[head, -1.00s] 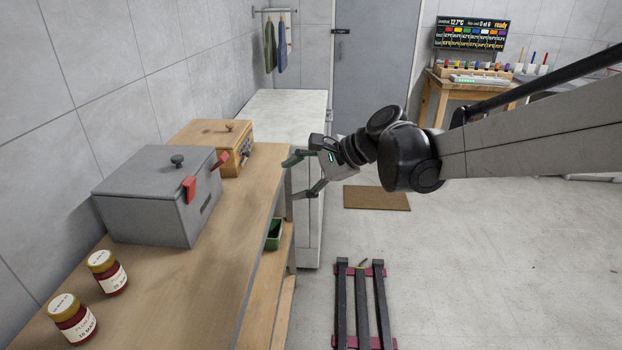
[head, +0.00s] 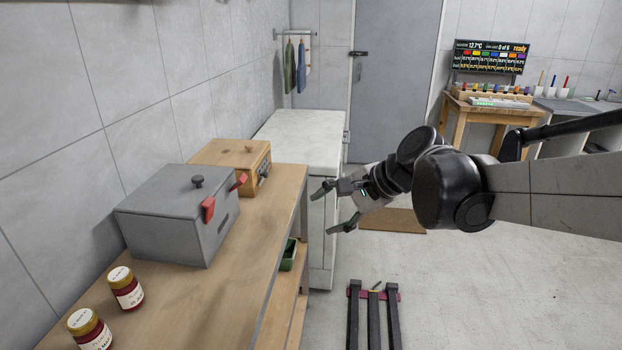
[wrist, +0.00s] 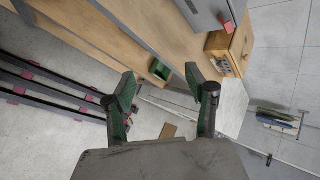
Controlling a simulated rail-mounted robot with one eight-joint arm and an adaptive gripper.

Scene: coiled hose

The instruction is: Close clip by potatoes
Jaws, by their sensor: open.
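A grey lidded box (head: 165,225) with a dark knob stands on the wooden bench. It has two red clips on its right side: a near one (head: 208,209) and a far one (head: 238,182) that sticks out at a tilt. One red clip also shows in the wrist view (wrist: 228,27). I cannot tell which clip the task means; no potatoes are recognisable. My gripper (head: 334,208) is open and empty, out past the bench's right edge, to the right of the box and apart from it. Its green-padded fingers show spread in the wrist view (wrist: 160,76).
A wooden box (head: 232,157) stands behind the grey box. Two labelled jars (head: 126,288) stand at the bench's (head: 205,300) near end. A green bin (head: 289,254) sits on the shelf below. A white cabinet (head: 300,135) is behind.

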